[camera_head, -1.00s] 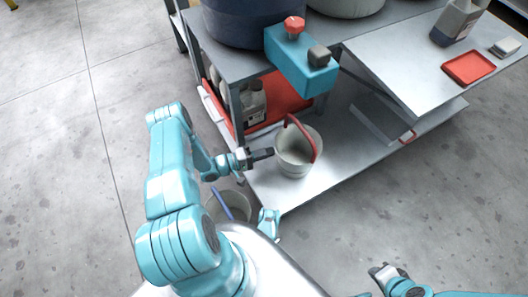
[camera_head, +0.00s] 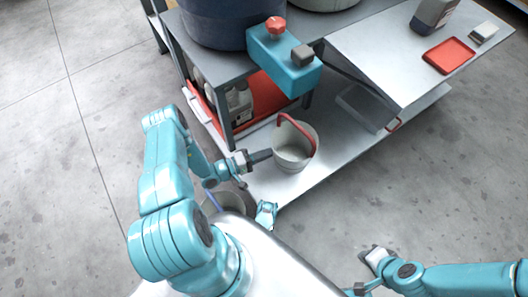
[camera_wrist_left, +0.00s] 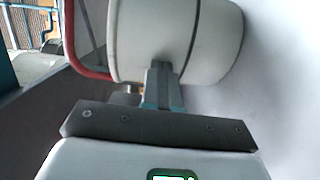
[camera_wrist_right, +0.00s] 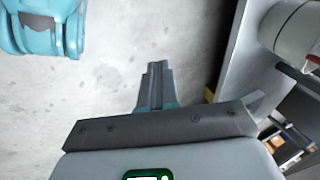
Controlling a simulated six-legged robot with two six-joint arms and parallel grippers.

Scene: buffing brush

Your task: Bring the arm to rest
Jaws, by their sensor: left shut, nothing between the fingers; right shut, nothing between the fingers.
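My left gripper (camera_head: 262,156) is shut and empty, its fingertips close to the side of the white bucket (camera_head: 291,158). In the left wrist view the shut fingers (camera_wrist_left: 162,82) overlap the white bucket (camera_wrist_left: 205,35); I cannot tell whether they touch it. My right gripper (camera_head: 372,254) is low at the right of the head view, over the floor and away from the bench. In the right wrist view its fingers (camera_wrist_right: 155,80) are together and empty, with bare floor beyond.
The bucket, with a red handle (camera_head: 290,120), stands on the bench's lower shelf (camera_head: 350,150). A teal box with a red knob (camera_head: 275,26) sits above.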

